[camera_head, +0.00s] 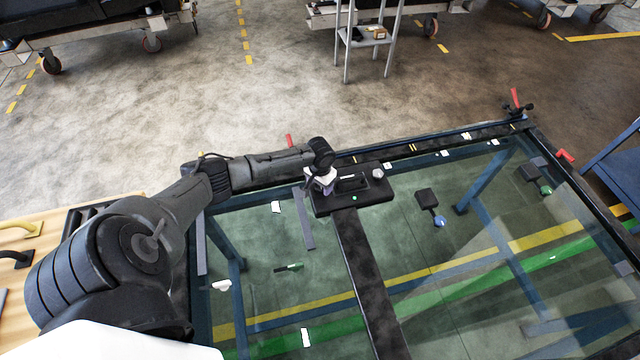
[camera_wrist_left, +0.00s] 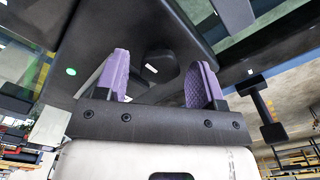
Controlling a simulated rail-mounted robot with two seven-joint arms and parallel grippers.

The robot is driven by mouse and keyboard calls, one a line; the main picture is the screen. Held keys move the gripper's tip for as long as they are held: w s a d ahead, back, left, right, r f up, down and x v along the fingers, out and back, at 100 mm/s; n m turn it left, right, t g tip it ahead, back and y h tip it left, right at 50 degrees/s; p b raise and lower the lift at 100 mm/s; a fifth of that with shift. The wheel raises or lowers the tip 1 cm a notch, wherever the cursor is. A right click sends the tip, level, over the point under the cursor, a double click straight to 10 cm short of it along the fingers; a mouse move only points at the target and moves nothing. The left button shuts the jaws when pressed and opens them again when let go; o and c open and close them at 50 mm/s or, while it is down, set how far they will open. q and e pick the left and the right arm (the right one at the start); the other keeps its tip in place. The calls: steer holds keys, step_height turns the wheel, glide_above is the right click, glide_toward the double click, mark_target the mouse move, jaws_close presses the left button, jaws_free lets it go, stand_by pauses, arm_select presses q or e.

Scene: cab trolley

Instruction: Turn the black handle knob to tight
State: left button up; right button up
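A black plate (camera_head: 322,206) sits on the far frame of the glass-topped trolley, with a black handle (camera_head: 352,183) on it. My left gripper (camera_head: 322,184) is over the left end of the plate, beside the handle. In the left wrist view its two purple fingers (camera_wrist_left: 160,80) stand apart. A dark, blunt-cornered knob (camera_wrist_left: 161,62) shows between and beyond them. I cannot tell whether the fingers touch it. A green dot on the plate shows in both views. My right gripper is in neither view.
The trolley's glass top (camera_head: 300,265) spreads out in front. A black fitting with a blue-white end (camera_head: 427,200) lies to the right. Red levers (camera_head: 515,98) stand at the frame's edges. A grey shelf stand (camera_head: 365,40) is behind, with open floor between.

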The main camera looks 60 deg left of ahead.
arm_select(q)
steer(key=c, duration=0.8)
